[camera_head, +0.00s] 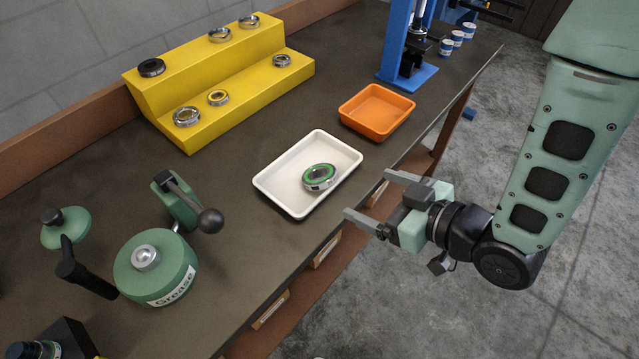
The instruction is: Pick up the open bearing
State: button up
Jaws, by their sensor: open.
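A bearing with a green ring (319,177) lies in the white tray (272,189) near the front edge of the bench. Several other bearings rest on a yellow stepped stand (236,79) at the back; one of them (187,116) sits on its lower step at the left. I cannot tell from this view which bearing is the open one. My gripper (366,197) is open and empty. It is to the right of the white tray, apart from it, with its fingers pointing left toward the tray, around the bench's front edge.
An orange tray (376,111) sits right of the white one. A blue press (408,62) and several small cups (457,38) stand farther back. A green grease pot (155,267) and a lever tool with a black ball (210,220) stand at the left. Bench between stand and trays is clear.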

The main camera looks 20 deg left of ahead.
jog(key=b, duration=0.1)
send_near(319, 173)
jog(key=a, duration=0.1)
jog(key=a+p, duration=0.1)
jog(key=a, duration=0.1)
jog(key=shift+r, duration=0.4)
jog(key=shift+f+p+x, duration=0.2)
jog(key=shift+p+x, duration=0.3)
jog(key=shift+x, duration=1.05)
jog(key=shift+f+p+x, duration=0.15)
jog(key=shift+p+x, duration=0.35)
jog(key=shift+x, duration=1)
jog(key=shift+d, duration=0.15)
jog(key=c, duration=1.3)
jog(key=shift+c, duration=0.3)
jog(key=shift+r, duration=0.2)
